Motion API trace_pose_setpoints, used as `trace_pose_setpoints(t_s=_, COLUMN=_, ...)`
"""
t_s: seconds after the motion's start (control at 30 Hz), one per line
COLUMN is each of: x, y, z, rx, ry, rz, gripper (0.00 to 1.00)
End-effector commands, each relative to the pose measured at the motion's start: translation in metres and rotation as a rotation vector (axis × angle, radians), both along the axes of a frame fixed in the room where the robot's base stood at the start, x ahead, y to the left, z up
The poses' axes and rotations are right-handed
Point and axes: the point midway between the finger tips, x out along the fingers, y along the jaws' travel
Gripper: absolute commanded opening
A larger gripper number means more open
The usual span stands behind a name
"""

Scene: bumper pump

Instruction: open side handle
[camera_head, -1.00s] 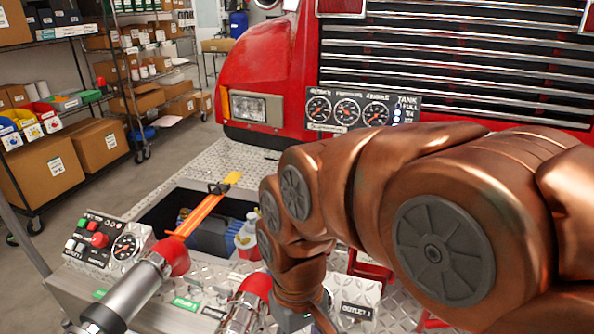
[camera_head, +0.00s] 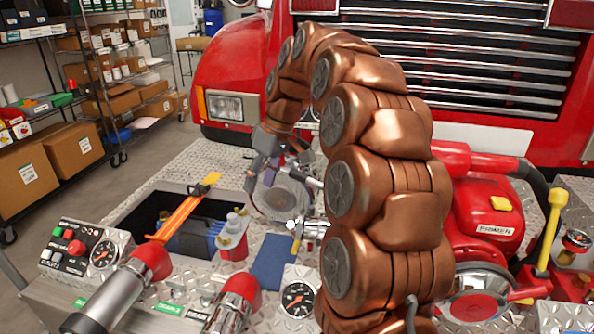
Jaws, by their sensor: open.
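My gripper (camera_head: 268,172) hangs from the arched copper arm, just above a round clear-fronted fitting (camera_head: 282,195) on the pump deck. Its fingers look apart and empty, though they are small and partly blurred against the fitting. Which part is the side handle is not certain. A yellow upright lever (camera_head: 553,228) stands at the far right by the red pump, well away from my gripper. A small valve with a yellow lever (camera_head: 295,246) sits below the round fitting, beside my arm. My arm hides part of the deck behind it.
An open bin (camera_head: 128,222) with an orange-handled tool (camera_head: 186,218) lies left of the fitting. Two red-capped outlets (camera_head: 150,262) stick out in front. A red primer pump (camera_head: 490,215) fills the right side.

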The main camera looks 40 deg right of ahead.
Motion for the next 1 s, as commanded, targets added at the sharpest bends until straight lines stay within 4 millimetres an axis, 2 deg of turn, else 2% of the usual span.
trace_pose_setpoints(t_s=0.03, x=0.011, y=-0.018, z=0.001, rx=0.005, ry=-0.018, rz=-0.003, gripper=0.56)
trace_pose_setpoints(t_s=0.2, x=0.039, y=-0.071, z=0.003, rx=0.007, ry=-0.083, rz=0.007, gripper=0.56)
trace_pose_setpoints(t_s=0.4, x=0.056, y=-0.133, z=0.003, rx=-0.01, ry=-0.149, rz=0.014, gripper=0.56)
trace_pose_setpoints(t_s=0.5, x=0.06, y=-0.156, z=0.001, rx=-0.022, ry=-0.171, rz=0.017, gripper=0.56)
trace_pose_setpoints(t_s=0.7, x=0.061, y=-0.178, z=-0.001, rx=-0.033, ry=-0.192, rz=0.023, gripper=0.56)
trace_pose_setpoints(t_s=1.0, x=0.065, y=-0.176, z=-0.012, rx=-0.033, ry=-0.193, rz=0.026, gripper=0.56)
